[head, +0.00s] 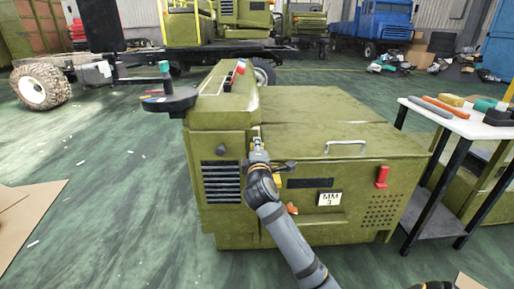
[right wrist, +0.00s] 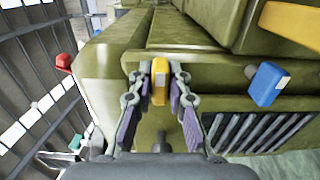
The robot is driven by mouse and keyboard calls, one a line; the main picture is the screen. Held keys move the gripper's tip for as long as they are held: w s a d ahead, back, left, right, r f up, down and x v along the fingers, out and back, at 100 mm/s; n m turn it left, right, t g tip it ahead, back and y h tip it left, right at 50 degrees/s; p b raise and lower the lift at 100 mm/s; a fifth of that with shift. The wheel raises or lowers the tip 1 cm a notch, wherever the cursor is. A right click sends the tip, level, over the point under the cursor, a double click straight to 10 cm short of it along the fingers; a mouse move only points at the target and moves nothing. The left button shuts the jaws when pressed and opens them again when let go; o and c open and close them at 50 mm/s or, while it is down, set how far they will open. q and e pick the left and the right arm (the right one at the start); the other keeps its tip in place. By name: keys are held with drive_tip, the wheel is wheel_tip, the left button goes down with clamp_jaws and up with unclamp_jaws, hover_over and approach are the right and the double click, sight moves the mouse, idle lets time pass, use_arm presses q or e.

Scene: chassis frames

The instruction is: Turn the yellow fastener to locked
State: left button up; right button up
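The yellow fastener (right wrist: 159,82) is on the front of the olive-green machine cabinet (head: 338,137), just below its top edge. In the right wrist view its long side runs up and down the picture. My right gripper (right wrist: 158,84) has one finger on each side of it, close in. Narrow gaps seem to show between fingers and fastener, so I see no firm hold. In the head view my right gripper (head: 258,146) is at the cabinet's upper front, left of the metal handle, and hides the fastener. My left gripper is not in view.
A red latch (head: 381,177) is on the cabinet's right front. A blue fastener (right wrist: 267,84) is beside the vent slots (right wrist: 262,131). A white-topped table (head: 450,118) with tools stands close at the right. Green floor (head: 110,190) is open at the left.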

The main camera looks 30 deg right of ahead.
clamp_jaws()
drive_tip(key=m+p, duration=0.2)
drive_tip(key=m, duration=0.1)
drive_tip(key=shift+m, duration=0.4)
drive_tip(key=m, duration=0.3)
drive_tip(key=shift+m+p, duration=0.3)
drive_tip(key=shift+p, duration=0.1)
drive_tip(key=m, duration=0.4)
drive_tip(key=shift+f, duration=0.1)
drive_tip(key=m+b, duration=0.1)
drive_tip(key=m, duration=0.3)
drive_tip(key=shift+m, duration=1.3)
drive_tip(key=shift+b, duration=0.3)
